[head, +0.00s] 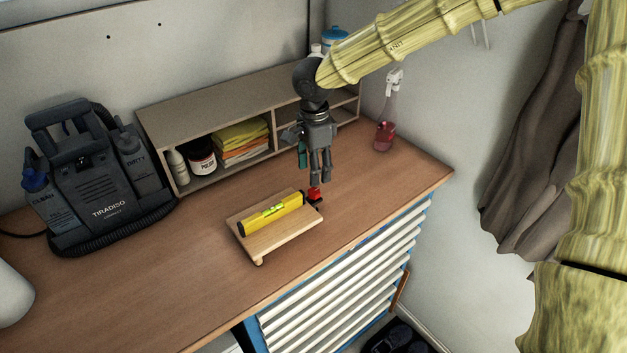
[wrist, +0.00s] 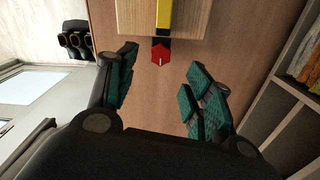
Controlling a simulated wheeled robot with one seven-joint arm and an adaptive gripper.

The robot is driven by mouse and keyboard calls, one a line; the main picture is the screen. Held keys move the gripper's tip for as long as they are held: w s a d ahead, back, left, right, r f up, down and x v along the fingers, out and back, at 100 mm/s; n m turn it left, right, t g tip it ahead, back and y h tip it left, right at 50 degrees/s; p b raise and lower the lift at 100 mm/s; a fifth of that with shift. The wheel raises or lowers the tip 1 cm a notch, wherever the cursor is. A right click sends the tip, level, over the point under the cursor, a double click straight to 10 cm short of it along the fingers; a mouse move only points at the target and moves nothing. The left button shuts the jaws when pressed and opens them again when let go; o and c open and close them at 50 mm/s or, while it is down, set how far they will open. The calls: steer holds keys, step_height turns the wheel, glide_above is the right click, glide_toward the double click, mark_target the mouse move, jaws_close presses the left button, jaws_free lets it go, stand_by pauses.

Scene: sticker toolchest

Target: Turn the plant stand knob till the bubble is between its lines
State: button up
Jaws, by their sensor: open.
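The plant stand (head: 284,238) is a small light wooden board on short feet on the workbench. A yellow spirit level (head: 282,209) lies on it, with a greenish vial (head: 270,212) near its middle; the bubble is too small to place against its lines. The red knob (head: 314,194) is at the stand's right end. In the wrist view the red knob (wrist: 161,53) shows a pale mark and sits beyond my fingertips, below the end of the stand (wrist: 190,20). My gripper (head: 321,178) is open and empty, pointing down just above the knob, apart from it in the wrist view.
A grey shelf (head: 205,118) with folded cloths (head: 240,140) and a jar (head: 201,156) stands behind. A black cleaning machine (head: 100,190) is at the left. A spray bottle (head: 384,132) stands at the back right. The bench (head: 190,285) is clear in front of the stand.

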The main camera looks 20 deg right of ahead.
steer(key=shift+r, duration=2.4)
steer(key=shift+f, duration=0.1)
